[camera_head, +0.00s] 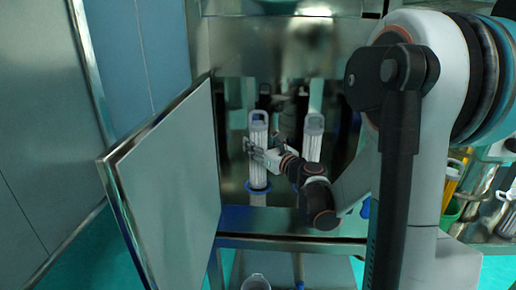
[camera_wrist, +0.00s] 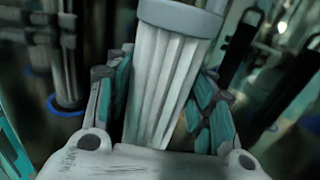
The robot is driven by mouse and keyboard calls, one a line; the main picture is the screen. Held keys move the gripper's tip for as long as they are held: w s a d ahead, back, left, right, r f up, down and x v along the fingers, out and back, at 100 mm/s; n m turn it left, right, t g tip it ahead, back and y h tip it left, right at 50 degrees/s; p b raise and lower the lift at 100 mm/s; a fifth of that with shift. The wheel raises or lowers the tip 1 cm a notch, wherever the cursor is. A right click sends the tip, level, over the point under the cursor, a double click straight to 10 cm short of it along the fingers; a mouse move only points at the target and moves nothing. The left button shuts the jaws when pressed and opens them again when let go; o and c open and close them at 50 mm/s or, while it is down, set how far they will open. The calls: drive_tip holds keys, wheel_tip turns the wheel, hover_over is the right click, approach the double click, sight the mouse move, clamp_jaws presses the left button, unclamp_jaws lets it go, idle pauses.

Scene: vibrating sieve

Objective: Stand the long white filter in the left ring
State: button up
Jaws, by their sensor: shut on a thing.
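The long white filter (camera_head: 258,171) stands about upright inside the steel cabinet, at the left, with a grey cap and a loop handle on top. My gripper (camera_head: 257,152) is shut on its upper body from the right. In the wrist view the pleated filter (camera_wrist: 165,75) lies between both fingers (camera_wrist: 160,110), slightly tilted in the picture. The blue left ring (camera_head: 257,188) is at the filter's lower end. The two look lined up, but I cannot tell how far the filter sits inside. The filter's foot is out of sight in the wrist view.
A second white filter (camera_head: 313,142) stands to the right, its lower part hidden by my arm. An open cabinet door (camera_head: 165,185) is at the left. A blue-edged ledge (camera_head: 265,220) runs in front. The shiny back wall shows reflections.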

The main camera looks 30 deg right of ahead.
drive_tip(key=shift+s, duration=0.1)
drive_tip(key=shift+f, duration=0.2)
drive_tip(key=o, duration=1.3)
drive_tip(key=shift+c, duration=0.2)
drive_tip(key=shift+r, duration=0.2)
drive_tip(key=s+p, duration=0.1)
drive_tip(key=s, duration=1.1)
drive_tip(key=shift+d, duration=0.45)
